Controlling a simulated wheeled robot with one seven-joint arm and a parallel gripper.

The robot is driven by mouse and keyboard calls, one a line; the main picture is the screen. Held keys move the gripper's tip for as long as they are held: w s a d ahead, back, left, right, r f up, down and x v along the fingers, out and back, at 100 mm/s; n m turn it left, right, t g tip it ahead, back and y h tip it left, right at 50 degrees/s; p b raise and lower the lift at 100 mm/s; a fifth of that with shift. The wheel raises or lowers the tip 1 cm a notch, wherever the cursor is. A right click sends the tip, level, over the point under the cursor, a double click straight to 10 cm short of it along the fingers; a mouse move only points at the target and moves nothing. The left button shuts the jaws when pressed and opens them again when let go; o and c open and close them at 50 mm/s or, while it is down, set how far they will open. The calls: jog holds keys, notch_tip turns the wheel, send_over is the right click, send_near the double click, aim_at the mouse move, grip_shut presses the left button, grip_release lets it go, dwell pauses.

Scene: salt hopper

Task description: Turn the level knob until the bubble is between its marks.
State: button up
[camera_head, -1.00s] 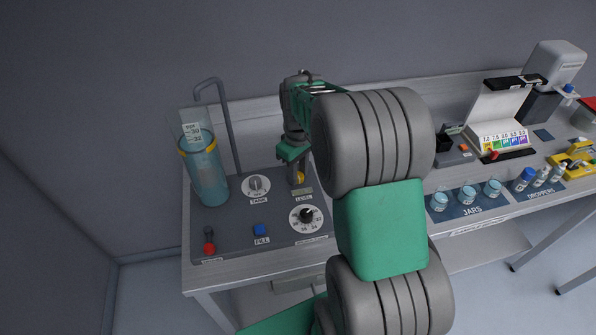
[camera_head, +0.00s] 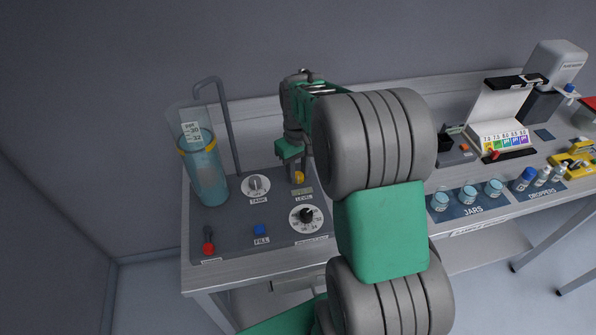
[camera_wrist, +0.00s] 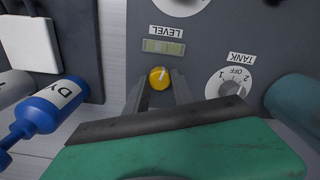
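The yellow level knob (camera_wrist: 160,77) with a pale pointer line sits on the dark panel, below the pale green level vial (camera_wrist: 163,46) in the wrist view. In the head view the knob (camera_head: 299,177) shows just under my gripper, and the vial (camera_head: 302,191) lies in front of it. I cannot make out the bubble against its marks. My gripper (camera_wrist: 160,92) is open and empty, its two fingers apart on either side of the knob's near edge in the picture. The knob looks clear of the fingers. Exact height above it is hard to tell.
The tank dial (camera_head: 256,186) stands left of the knob and a black-and-white dial (camera_head: 306,215) in front. A clear blue cylinder (camera_head: 207,175), a blue fill button (camera_head: 260,230) and a red-tipped lever (camera_head: 208,247) are further left. Jars (camera_head: 466,194) stand right.

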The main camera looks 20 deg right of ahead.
aim_at(298, 175)
jog(key=o, duration=0.4)
jog(key=shift+r, duration=0.15)
notch_tip(298, 175, up, 7)
jog(key=shift+f+b, duration=0.1)
jog(key=shift+b, duration=0.55)
jog(key=shift+r, duration=0.4)
